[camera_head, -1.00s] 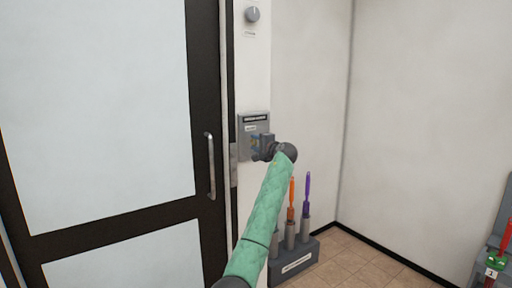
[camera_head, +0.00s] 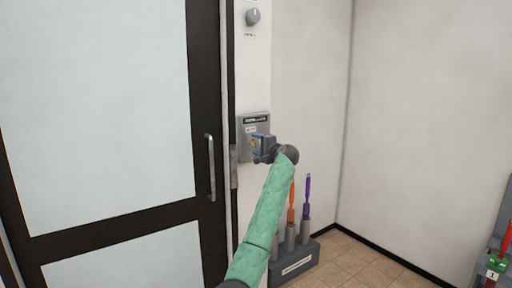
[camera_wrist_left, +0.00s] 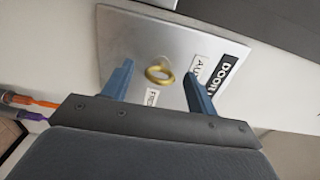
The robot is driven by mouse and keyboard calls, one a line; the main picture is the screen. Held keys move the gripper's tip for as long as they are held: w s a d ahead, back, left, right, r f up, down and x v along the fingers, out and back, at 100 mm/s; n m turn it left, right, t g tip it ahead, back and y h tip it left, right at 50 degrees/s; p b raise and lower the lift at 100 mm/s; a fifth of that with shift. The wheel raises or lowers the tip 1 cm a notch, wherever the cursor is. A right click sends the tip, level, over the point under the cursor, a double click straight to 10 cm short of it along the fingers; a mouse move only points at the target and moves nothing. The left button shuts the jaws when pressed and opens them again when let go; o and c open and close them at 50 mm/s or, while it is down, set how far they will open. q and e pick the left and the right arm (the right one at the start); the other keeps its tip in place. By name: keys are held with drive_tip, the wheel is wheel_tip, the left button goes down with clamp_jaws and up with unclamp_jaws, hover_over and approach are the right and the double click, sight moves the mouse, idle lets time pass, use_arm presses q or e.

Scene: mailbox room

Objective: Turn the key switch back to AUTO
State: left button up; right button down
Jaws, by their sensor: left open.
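The key switch is a grey metal plate (camera_head: 244,124) on the wall right of the door, with a dark label strip on top. In the left wrist view the plate (camera_wrist_left: 118,35) carries a brass ring-shaped key (camera_wrist_left: 159,75), a dark "DOOR" label and a small white label starting "AU". Another white label beside the key is partly hidden. My left gripper (camera_head: 262,145) is in front of the plate's lower part. In the left wrist view its two blue fingers (camera_wrist_left: 159,70) are open on either side of the key, with gaps between. My right gripper is not in view.
The door's vertical handle (camera_head: 211,168) is just left of the plate. A round grey knob (camera_head: 253,17) is higher on the wall. A grey holder (camera_head: 297,262) with orange and purple handled tools stands on the floor below.

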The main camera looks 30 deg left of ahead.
use_arm(q)
drive_tip(key=b+v, duration=0.1)
drive_tip(key=v, duration=0.6)
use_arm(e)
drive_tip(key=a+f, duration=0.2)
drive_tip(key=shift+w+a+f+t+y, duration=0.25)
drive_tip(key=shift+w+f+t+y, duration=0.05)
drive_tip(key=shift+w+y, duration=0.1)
use_arm(q)
drive_tip(key=shift+f, duration=0.1)
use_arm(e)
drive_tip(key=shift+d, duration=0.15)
